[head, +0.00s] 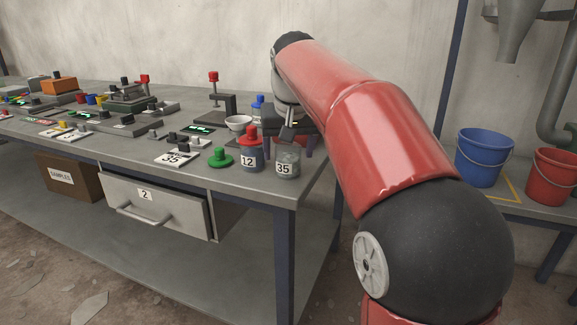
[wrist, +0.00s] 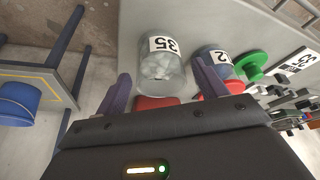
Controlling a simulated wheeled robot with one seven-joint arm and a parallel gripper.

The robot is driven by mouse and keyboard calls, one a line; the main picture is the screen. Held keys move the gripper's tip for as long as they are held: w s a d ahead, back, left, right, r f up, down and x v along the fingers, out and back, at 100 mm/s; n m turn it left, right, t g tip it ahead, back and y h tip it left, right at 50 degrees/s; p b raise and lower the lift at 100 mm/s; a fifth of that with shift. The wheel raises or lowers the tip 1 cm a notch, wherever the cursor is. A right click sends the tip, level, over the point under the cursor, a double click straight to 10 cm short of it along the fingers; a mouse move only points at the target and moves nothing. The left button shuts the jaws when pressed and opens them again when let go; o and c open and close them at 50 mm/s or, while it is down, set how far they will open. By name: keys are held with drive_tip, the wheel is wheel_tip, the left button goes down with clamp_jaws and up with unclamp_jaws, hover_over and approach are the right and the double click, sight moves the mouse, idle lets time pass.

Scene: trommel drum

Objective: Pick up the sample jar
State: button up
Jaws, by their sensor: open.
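The likely sample jar (head: 287,163) is a clear glass jar labelled 35 with pale grey contents. It stands upright near the bench's front right corner. In the wrist view the jar (wrist: 160,72) lies between and partly beyond my two dark fingers. My gripper (wrist: 162,82) is open, one finger on each side of the jar's line, with no clear contact showing. In the head view my gripper (head: 287,133) is just above and behind the jar, partly hidden by my arm.
A green knob (head: 220,158) is farther left. A white bowl (head: 238,122) and red object (head: 305,145) are behind.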

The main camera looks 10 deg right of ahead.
drive_tip(key=shift+x, duration=1.5)
drive_tip(key=shift+r, duration=0.1)
drive_tip(key=c, duration=1.4)
